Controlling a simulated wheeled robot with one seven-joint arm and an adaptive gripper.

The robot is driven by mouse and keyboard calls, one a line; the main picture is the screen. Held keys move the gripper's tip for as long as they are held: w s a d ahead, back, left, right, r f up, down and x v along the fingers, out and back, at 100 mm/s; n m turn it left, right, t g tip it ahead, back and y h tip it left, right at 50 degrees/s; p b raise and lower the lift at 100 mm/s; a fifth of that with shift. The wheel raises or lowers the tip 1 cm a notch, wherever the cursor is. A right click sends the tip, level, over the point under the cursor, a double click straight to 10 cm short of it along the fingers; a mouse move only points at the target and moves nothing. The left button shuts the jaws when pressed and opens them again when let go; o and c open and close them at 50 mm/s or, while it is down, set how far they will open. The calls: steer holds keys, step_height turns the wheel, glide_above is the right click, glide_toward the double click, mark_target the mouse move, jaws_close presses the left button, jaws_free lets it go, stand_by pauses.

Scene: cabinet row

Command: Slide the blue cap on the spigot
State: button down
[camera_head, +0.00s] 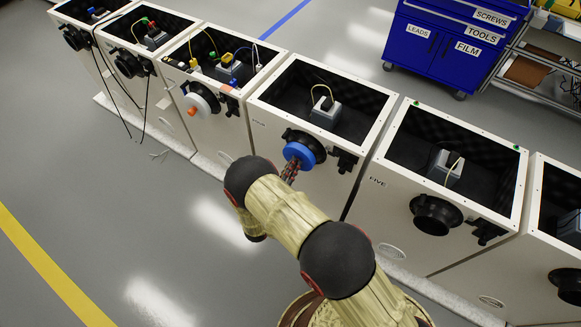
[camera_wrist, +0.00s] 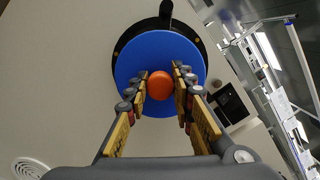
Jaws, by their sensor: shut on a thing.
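The blue cap (camera_wrist: 136,62) is a round disc with an orange knob (camera_wrist: 160,85) at its centre. In the wrist view it lies face-on in front of the black round spigot (camera_wrist: 196,34) on a pale cabinet front. My gripper (camera_wrist: 161,85) is shut on the knob, one finger on each side. In the head view the blue cap (camera_head: 305,151) sits at the black spigot (camera_head: 291,134) of the middle cabinet, and my gripper (camera_head: 290,172) reaches it from the front. The black rim shows mostly above and right of the cap. I cannot tell how far the cap is on.
Open-topped cabinets stand in a row, including one marked FIVE (camera_head: 378,182) to the right. A white cap with an orange knob (camera_head: 197,104) is on the cabinet to the left. A black latch (camera_head: 345,158) sits right of the spigot.

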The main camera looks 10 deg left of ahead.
stand_by(0.3)
steer(key=c, duration=1.5)
jaws_free()
steer(key=shift+o, duration=0.2)
steer(key=v, duration=1.2)
steer(key=shift+w+f, duration=0.1)
